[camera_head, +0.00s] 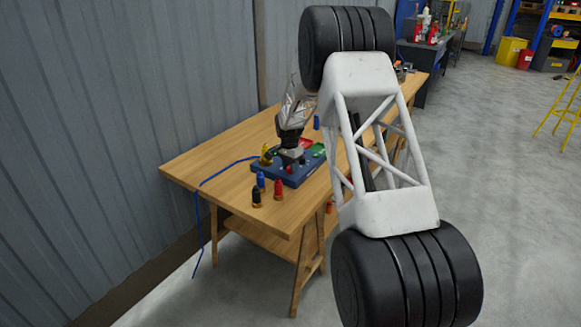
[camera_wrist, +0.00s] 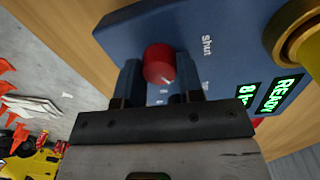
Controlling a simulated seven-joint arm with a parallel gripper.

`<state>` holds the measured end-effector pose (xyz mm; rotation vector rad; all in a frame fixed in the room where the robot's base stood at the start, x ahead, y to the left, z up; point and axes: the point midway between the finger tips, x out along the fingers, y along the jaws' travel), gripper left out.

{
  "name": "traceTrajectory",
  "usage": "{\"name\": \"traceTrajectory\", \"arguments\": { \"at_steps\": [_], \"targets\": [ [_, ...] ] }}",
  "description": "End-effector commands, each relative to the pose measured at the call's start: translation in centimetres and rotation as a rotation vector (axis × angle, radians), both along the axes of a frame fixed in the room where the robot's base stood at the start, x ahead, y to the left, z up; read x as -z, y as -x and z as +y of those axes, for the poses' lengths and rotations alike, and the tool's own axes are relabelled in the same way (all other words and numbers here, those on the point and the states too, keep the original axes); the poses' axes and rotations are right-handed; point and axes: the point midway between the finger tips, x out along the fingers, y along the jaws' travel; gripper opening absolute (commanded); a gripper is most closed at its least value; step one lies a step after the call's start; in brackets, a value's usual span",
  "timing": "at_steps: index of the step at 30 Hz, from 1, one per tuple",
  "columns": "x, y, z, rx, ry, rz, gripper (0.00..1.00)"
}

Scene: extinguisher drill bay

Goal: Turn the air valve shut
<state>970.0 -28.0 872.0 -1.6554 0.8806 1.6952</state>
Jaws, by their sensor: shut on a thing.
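The air valve's red round knob (camera_wrist: 158,62) stands on a dark blue panel (camera_wrist: 125,30) in the wrist view. A small pale mark shows at the knob's lower edge. The white word "shut" is printed on the panel to the right of the knob; another label is partly hidden by a finger. My gripper (camera_wrist: 159,80) has one dark finger on each side of the knob and is shut on it. In the head view the blue panel (camera_head: 280,172) lies on the wooden table, with my gripper (camera_head: 290,152) over it. The fingertips are hard to make out there.
A brass fitting (camera_head: 266,158) with a blue hose (camera_head: 224,172) sits at the panel's left. Blue (camera_head: 260,181), red (camera_head: 278,189) and black (camera_head: 256,197) pieces stand in front.

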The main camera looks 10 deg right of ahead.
Motion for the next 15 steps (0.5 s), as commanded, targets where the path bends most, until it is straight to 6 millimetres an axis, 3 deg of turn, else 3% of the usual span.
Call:
{"name": "traceTrajectory", "arguments": {
  "at_steps": [15],
  "targets": [
    [-0.03,0.04,0.11,-0.492,0.000,0.000,0.11]
  ]
}}
